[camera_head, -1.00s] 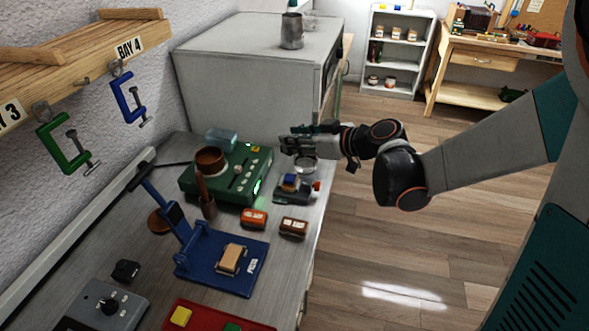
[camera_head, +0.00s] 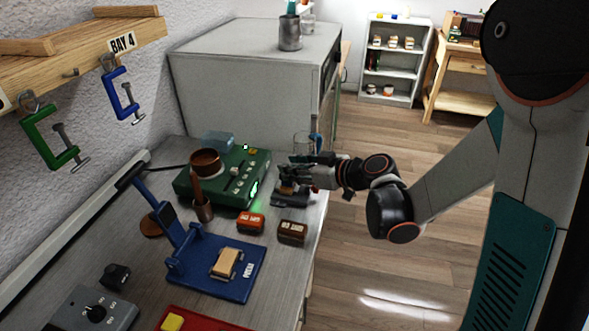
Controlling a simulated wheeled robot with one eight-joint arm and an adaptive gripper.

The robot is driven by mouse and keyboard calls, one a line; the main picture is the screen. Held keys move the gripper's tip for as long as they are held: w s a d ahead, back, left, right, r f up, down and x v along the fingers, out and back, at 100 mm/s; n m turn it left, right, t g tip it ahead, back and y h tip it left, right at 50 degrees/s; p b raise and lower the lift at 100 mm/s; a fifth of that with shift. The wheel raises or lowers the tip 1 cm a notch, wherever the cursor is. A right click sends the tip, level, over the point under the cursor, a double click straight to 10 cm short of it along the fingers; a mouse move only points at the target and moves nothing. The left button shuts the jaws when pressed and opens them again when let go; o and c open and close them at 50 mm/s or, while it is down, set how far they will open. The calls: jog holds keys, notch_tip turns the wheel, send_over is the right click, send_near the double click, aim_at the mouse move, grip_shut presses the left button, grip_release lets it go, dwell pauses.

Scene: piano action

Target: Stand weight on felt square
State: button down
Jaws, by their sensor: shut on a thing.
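My gripper (camera_head: 290,170) is at the right edge of the bench, low over a small dark stand (camera_head: 290,200). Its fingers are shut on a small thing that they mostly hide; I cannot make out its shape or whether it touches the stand. I cannot tell for sure which thing is the weight. No felt square shows clearly. A small yellow block (camera_head: 172,322) lies on a red tray (camera_head: 200,322) at the bottom edge, where the view cuts the tray off.
A green machine (camera_head: 240,185) with a brown pot stands left of my gripper. An orange box (camera_head: 250,222) and a brown box (camera_head: 293,232) lie in front. A blue press (camera_head: 245,280) stands nearer. A clear glass (camera_head: 303,142) is behind my gripper.

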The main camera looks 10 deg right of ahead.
jog(key=shift+f, duration=0.15)
jog(key=c, duration=1.2)
grip_release()
jog(key=shift+s+d+r, duration=0.1)
jog(key=shift+d+r, duration=0.05)
jog(key=shift+r, duration=0.15)
jog(key=p+v, duration=0.3)
jog(key=v, duration=0.8)
jog(key=shift+s+d+r, duration=0.1)
jog(key=shift+s+d, duration=0.1)
